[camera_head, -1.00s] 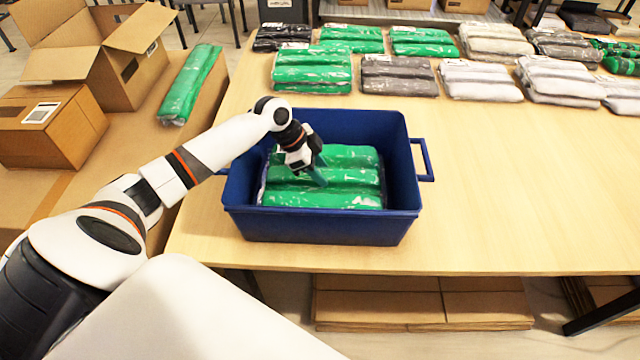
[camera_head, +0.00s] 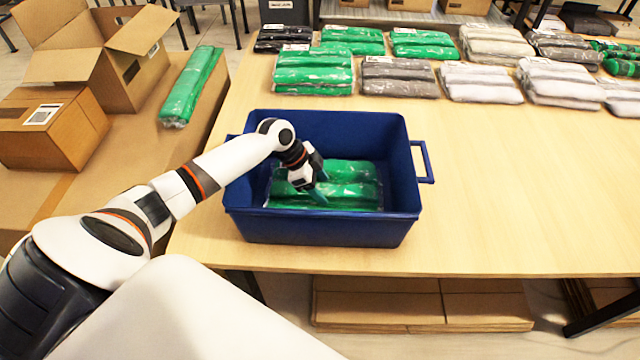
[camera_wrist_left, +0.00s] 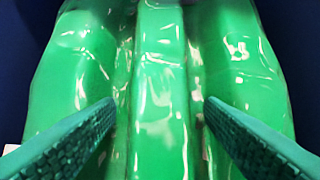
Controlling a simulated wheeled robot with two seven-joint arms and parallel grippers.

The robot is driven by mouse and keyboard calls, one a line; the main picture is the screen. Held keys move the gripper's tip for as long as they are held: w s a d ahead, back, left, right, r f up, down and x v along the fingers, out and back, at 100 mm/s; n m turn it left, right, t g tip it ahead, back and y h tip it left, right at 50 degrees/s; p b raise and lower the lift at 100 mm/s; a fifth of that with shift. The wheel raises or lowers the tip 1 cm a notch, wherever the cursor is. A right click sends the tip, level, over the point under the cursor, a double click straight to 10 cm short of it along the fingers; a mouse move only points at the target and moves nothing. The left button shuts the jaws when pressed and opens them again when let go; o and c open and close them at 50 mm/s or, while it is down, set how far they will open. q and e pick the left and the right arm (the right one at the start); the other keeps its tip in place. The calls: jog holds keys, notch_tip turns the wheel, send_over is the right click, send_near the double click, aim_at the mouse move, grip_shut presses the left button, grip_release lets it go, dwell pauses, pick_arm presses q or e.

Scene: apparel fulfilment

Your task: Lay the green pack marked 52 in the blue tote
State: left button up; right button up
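The blue tote (camera_head: 318,228) stands near the front edge of the table. A green pack (camera_head: 345,190) in clear wrap lies level inside its walls; I cannot tell whether it touches the floor. My left gripper (camera_head: 318,192) reaches down into the tote from the left. No number is readable on the pack. My right gripper is not in view.
Several green, grey and white packs (camera_head: 400,78) lie in rows at the table's back. Another green pack (camera_head: 190,85) lies on the cardboard surface at left, beside an open carton (camera_head: 95,60) and a closed box (camera_head: 50,130). The table (camera_head: 520,190) right of the tote is clear.

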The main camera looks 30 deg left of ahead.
pick_arm(q)
jog(key=shift+r, duration=0.1)
jog(key=v, duration=1.2)
jog(key=shift+b, duration=0.4)
